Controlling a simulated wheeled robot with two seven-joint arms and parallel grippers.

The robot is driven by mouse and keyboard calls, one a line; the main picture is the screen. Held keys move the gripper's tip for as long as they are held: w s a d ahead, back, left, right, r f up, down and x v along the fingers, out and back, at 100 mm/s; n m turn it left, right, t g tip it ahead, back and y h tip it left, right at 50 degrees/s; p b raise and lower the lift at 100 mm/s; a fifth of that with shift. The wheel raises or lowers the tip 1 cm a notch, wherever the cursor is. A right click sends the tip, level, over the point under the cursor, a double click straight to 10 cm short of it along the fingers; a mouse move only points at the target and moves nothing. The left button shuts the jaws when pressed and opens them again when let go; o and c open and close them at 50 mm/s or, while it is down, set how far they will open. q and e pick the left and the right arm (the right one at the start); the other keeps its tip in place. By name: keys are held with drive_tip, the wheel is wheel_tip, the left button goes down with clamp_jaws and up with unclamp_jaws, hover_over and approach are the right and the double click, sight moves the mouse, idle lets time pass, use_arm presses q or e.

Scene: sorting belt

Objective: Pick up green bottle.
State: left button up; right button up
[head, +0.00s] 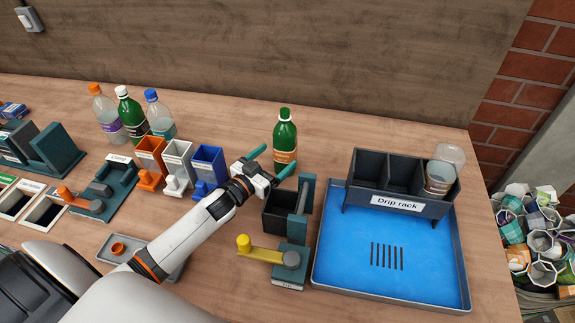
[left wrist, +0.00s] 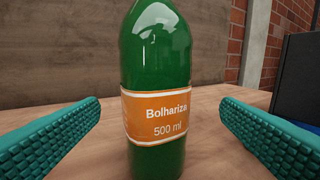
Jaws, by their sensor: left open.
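In the left wrist view the bottle (left wrist: 157,65) stands between and beyond the two ridged fingers, and I see no contact. Its label reads "Bolhariza 500 ml"; its cap is out of that view. Another green bottle (head: 132,114) stands at the back left between two clear bottles. My right gripper is not in view.
A dark bin (head: 279,217) with a grey upright part stands right below the gripper. A drip rack (head: 397,204) on a blue tray (head: 345,270) is to the right. Orange, white and blue dispensers (head: 208,165) stand to the left. The table behind the bottle is clear.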

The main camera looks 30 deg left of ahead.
sight(280, 163)
use_arm(q)
wheel_tip(280, 163, down, 3)
drive_tip(key=shift+w+f+b, duration=0.1)
drive_tip(key=shift+w+b, duration=0.05)
drive_tip(key=shift+b, duration=0.7)
drive_tip(key=x, duration=0.4)
drive_tip(key=p+x, duration=0.1)
drive_tip(key=x, duration=0.1)
drive_tip(key=shift+w+a+r, duration=0.25)
drive_tip(key=shift+w+r, duration=0.1)
drive_tip(key=shift+w, duration=0.1)
drive_tip(key=shift+w+f, duration=0.1)
drive_tip(key=shift+w, duration=0.2)
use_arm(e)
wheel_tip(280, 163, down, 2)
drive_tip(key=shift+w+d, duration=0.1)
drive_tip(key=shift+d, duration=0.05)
use_arm(q)
drive_tip(key=shift+s, duration=0.1)
drive_tip(key=shift+c, duration=0.5)
drive_tip(key=c, duration=1)
